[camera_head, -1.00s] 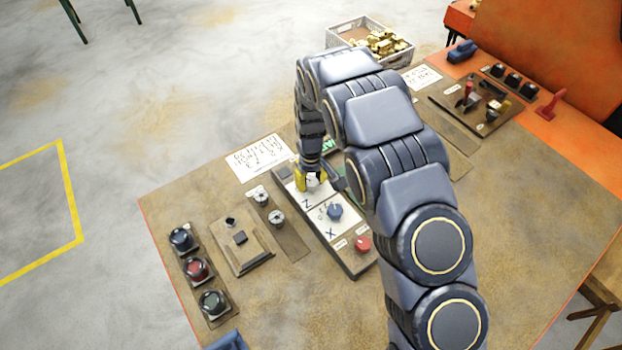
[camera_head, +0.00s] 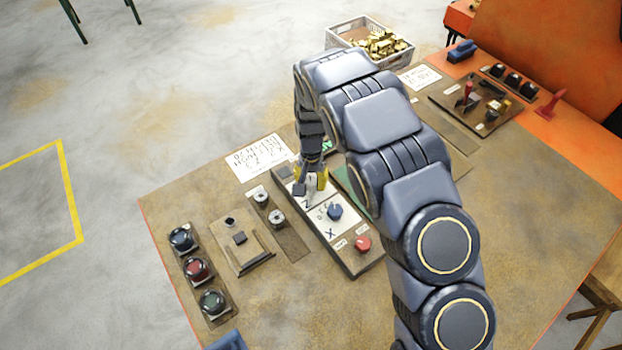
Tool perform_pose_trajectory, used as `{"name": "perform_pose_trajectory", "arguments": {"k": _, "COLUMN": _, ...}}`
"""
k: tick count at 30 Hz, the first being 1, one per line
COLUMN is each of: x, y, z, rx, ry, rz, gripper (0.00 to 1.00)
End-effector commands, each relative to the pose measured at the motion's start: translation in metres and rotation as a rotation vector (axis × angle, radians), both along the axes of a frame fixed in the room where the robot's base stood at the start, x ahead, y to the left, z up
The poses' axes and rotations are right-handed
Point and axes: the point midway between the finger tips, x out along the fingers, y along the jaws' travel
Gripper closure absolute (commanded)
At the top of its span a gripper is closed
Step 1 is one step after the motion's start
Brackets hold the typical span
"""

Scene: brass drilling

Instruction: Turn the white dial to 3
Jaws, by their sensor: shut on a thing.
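The white dial (camera_head: 312,184) sits on the upper, Z-marked section of the white control panel (camera_head: 319,213). A blue dial (camera_head: 335,211) is on the X-marked section below, and a red button (camera_head: 363,243) is at the panel's lower end.
Black, red and green knobs (camera_head: 197,268) stand on a strip at the left. Two small silver knobs (camera_head: 269,207) are just left of the panel. A paper sheet (camera_head: 259,157) lies behind. A crate of brass parts (camera_head: 369,43) stands at the back. My arm hides the table's middle right.

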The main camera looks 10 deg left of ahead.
Motion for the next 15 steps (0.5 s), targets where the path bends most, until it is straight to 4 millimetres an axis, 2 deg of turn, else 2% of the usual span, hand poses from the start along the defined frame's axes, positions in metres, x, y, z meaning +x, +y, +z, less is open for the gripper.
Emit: {"name": "perform_pose_trajectory", "arguments": {"k": 15, "x": -0.0012, "y": -0.0002, "z": -0.0016, "rx": -0.001, "ry": 0.003, "rz": -0.097, "gripper": 1.00}}
